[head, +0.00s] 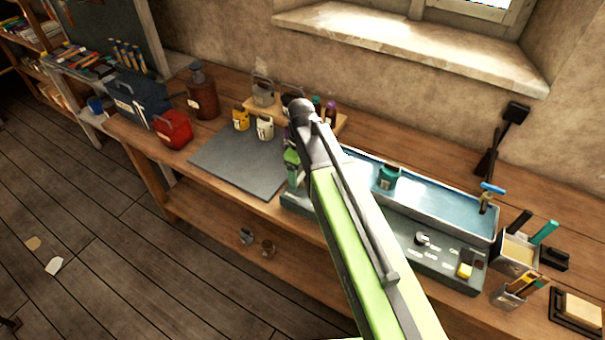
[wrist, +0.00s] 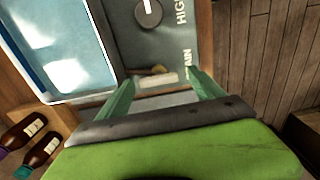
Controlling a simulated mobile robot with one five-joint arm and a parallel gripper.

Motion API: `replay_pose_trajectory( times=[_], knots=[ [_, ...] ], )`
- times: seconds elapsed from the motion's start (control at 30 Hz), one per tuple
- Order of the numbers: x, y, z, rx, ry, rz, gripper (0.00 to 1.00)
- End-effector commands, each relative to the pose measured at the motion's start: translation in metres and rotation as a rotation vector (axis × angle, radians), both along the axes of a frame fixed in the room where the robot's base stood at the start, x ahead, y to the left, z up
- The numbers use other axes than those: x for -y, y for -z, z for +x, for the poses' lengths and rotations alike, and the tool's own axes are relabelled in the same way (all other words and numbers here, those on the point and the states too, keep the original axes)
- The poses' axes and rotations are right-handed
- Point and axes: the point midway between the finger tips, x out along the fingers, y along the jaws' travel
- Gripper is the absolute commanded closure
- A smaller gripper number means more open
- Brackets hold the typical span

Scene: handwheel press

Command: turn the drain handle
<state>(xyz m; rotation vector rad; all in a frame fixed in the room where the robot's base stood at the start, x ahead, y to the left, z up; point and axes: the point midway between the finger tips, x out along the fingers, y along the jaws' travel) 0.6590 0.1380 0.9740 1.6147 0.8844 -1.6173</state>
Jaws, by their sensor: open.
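The grey press panel shows in the wrist view (wrist: 165,45) with the words HIGH and part of a word ending in AIN. A small tan, rounded piece (wrist: 157,70), probably the drain handle, sits at the panel's near end beside that partial word. A pale bar (wrist: 158,82) lies just below it in the picture. My gripper (wrist: 161,80) is open, its green fingers on either side of these pieces with gaps between; contact cannot be told. In the head view my gripper (head: 293,168) is at the panel's left end, and my arm hides the handle.
A water-filled trough (head: 440,198) lies behind the panel, with a blue-topped tap (head: 490,190) at its right end. A round knob (wrist: 148,12) is farther along the panel. Dark bottles (wrist: 38,150) stand close by. A grey mat (head: 235,160) lies left, bare in front.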

Motion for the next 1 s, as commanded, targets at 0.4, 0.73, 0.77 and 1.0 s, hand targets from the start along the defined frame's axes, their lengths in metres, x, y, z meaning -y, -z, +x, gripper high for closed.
replay_pose_trajectory(
  times=[0.4, 0.73, 0.77, 1.0],
  knots=[
    [0.000, -0.051, 0.000, 0.001, 0.000, -0.001, 0.24],
    [0.000, -0.124, -0.001, 0.000, 0.000, 0.000, 0.24],
    [0.000, -0.131, -0.001, 0.000, 0.000, 0.000, 0.24],
    [0.000, -0.172, -0.001, -0.001, 0.000, 0.001, 0.24]
  ],
)
